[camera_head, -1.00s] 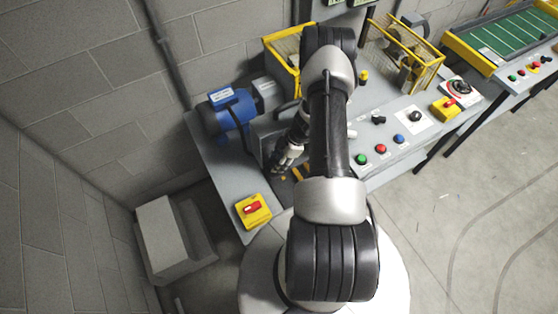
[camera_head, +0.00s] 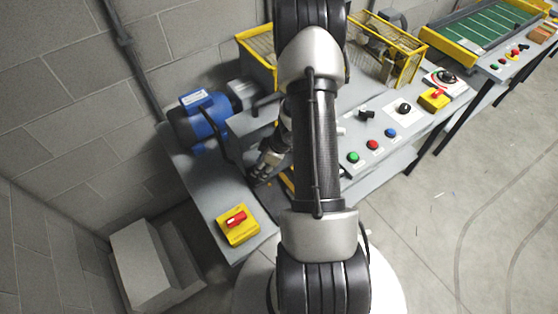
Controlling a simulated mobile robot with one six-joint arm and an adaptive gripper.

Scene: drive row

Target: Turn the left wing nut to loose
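My gripper (camera_head: 259,174) shows just left of my arm, low over the grey bench and close to the front of a grey housing. It points down and to the left. Its fingertips are small and dark, so I cannot tell whether they are open or shut, or whether they touch anything. I cannot make out the left wing nut; my arm and gripper cover much of this part of the bench.
A blue motor (camera_head: 200,118) stands behind and left of the gripper. A yellow box with a red switch (camera_head: 238,224) sits at the bench's front left. Green (camera_head: 352,158), red (camera_head: 372,145) and blue (camera_head: 390,132) buttons lie right of my arm. Open floor (camera_head: 440,220) lies right.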

